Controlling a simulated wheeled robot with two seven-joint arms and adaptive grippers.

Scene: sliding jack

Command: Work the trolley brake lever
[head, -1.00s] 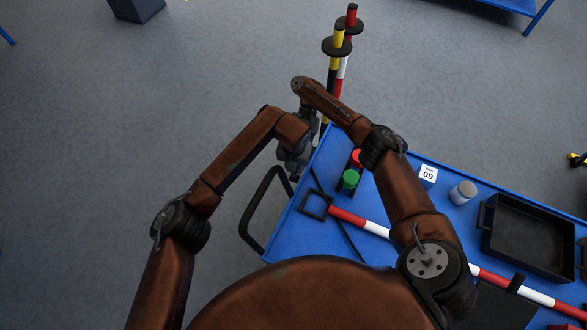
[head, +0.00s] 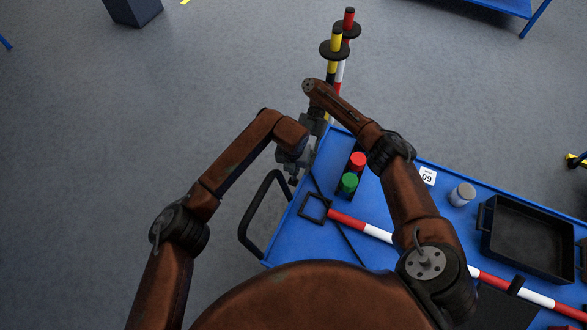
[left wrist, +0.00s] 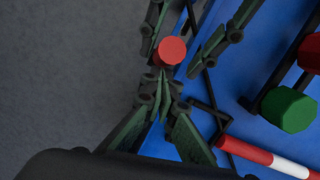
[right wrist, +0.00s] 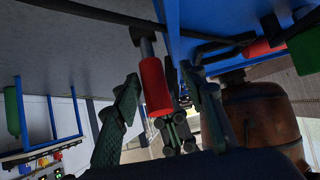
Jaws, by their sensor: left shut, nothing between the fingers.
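The brake lever's red grip (right wrist: 155,85) sits on a grey rod in the right wrist view. Its round red end (left wrist: 171,50) shows in the left wrist view, beside the edge of the blue trolley (left wrist: 225,80). My right gripper (right wrist: 165,100) is open, with its fingers on either side of the grip and gaps showing. My left gripper (left wrist: 161,78) is shut and empty, its tips close to the red end; contact cannot be told. In the head view my left gripper (head: 293,178) is at the trolley's left end, and the lever is hidden by my arms.
On the trolley are red and green cylinders (head: 348,182), a striped bar (head: 375,231), a grey can (head: 462,194) and a black tray (head: 525,240). A black push handle (head: 250,215) juts from its left end. Striped posts (head: 338,60) stand behind.

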